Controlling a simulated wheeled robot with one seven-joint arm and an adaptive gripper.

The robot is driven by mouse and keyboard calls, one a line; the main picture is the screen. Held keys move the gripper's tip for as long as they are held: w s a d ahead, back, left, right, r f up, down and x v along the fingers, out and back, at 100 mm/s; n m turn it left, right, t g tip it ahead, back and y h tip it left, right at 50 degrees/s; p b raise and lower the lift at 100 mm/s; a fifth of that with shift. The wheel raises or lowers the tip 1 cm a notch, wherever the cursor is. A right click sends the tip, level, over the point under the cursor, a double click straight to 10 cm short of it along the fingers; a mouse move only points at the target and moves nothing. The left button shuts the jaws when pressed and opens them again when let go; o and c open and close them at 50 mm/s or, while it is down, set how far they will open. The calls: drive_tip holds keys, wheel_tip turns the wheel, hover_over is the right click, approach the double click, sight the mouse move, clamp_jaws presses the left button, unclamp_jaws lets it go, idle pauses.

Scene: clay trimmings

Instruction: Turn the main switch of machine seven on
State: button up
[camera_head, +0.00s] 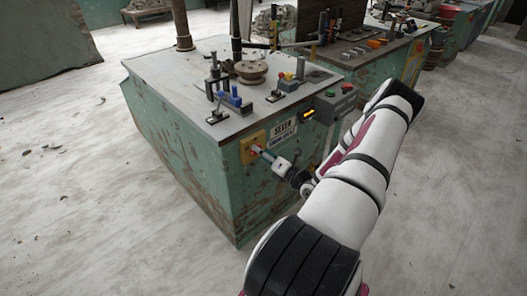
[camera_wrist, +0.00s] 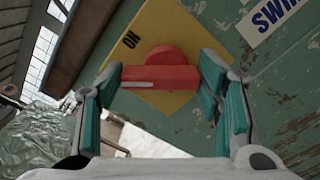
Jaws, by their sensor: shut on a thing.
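Machine seven (camera_head: 190,142) is a worn green cabinet with a grey top and a "SEVEN" label (camera_head: 286,128). Its main switch is a red rotary handle (camera_wrist: 160,77) on a yellow plate (camera_head: 247,154), which also shows in the wrist view (camera_wrist: 165,30). The red bar lies nearly level across that picture. My gripper (camera_wrist: 160,86) is shut on the switch, one finger at each end of the bar.
A grey control box (camera_head: 336,102) with buttons juts from the machine right of the label, close to my arm. Clamps and a round wooden piece (camera_head: 251,71) stand on the top. More machines (camera_head: 395,60) stand behind. The floor (camera_head: 70,190) at left is clear apart from small scraps.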

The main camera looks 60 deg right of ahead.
drive_tip(key=shift+d+m+p, duration=0.2)
drive_tip(key=shift+m+p, duration=0.75)
drive_tip(key=shift+m, duration=2.85)
drive_tip(key=shift+f+m, duration=0.1)
drive_tip(key=shift+m, duration=0.2)
drive_tip(key=o, duration=1.2)
drive_tip(key=shift+c, duration=0.2)
drive_tip(key=v, duration=1.2)
